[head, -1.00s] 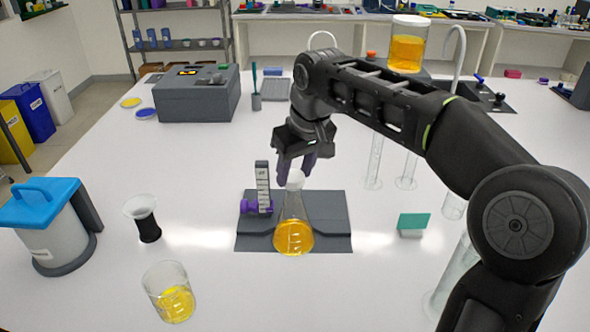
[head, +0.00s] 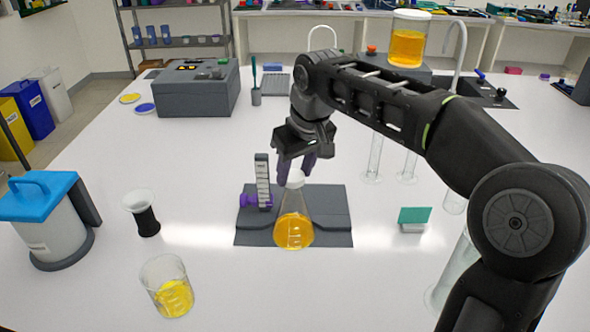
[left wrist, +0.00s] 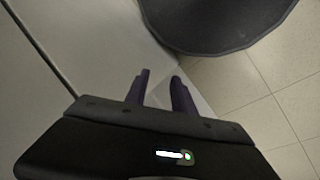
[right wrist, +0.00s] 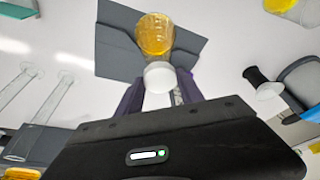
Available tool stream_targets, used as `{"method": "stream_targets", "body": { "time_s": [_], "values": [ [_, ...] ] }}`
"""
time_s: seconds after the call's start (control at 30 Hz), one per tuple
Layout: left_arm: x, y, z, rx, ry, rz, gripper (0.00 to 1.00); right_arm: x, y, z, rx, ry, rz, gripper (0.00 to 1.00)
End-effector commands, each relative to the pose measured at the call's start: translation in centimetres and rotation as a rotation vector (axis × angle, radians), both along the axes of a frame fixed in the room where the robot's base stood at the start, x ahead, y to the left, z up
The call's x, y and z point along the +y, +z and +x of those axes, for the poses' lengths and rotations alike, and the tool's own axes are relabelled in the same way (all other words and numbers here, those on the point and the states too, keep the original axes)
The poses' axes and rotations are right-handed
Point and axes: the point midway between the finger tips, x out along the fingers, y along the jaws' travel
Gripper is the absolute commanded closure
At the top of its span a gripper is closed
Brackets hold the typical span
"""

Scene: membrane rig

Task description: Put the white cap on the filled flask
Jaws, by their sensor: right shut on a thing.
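The flask (head: 294,228) holds yellow-orange liquid and stands upright on the dark grey mat (head: 335,238). The white cap (head: 295,178) is at the flask's mouth, between the purple fingers of my right gripper (head: 297,170). In the right wrist view the cap (right wrist: 160,77) sits over the flask's neck, with the flask (right wrist: 155,35) beyond it; whether it is fully seated I cannot tell. My right gripper (right wrist: 160,95) is shut on the cap. My left gripper (left wrist: 160,85) shows only in the left wrist view, its fingers apart with nothing between them, away from the flask.
A scale post with a purple clamp (head: 262,185) stands just left of the flask. A beaker of yellow liquid (head: 168,288), a black-and-white funnel-like piece (head: 146,218) and a blue-lidded canister (head: 45,225) stand at left. A green card in a holder (head: 412,218) stands at right.

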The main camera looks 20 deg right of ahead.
Motion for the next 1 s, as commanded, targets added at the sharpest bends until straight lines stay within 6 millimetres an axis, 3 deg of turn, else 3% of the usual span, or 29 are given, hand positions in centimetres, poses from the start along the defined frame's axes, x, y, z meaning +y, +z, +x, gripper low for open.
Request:
{"method": "stream_targets", "body": {
  "time_s": [0.03, 0.07, 0.33, 0.7, 1.0],
  "values": [
    [0.0, 0.0, 0.0, 0.0, 0.0, 0.0, 0.7, 0.0, 0.0, 0.0, 0.0, 0.0, 0.0, 0.93],
    [0.0, 0.0, 0.0, 0.0, 0.0, 0.0, 0.7, 0.0, 0.0, 0.0, 0.0, 0.0, 0.0, 0.54],
    [0.0, 0.0, 0.0, 0.0, 0.0, 0.0, 0.7, 0.0, 0.0, 0.0, 0.0, 0.0, 0.0, 0.32],
    [-0.1, 0.2, 0.2, -0.007, -0.002, -0.005, 0.7, 0.0, 0.0, 0.0, 0.0, 0.0, 0.0, 0.3],
    [-0.1, 0.1, 0.2, -0.007, -0.002, -0.005, 0.7, -0.1, 4.1, -1.2, -0.005, 0.001, 0.0, 0.3]
  ]
}}
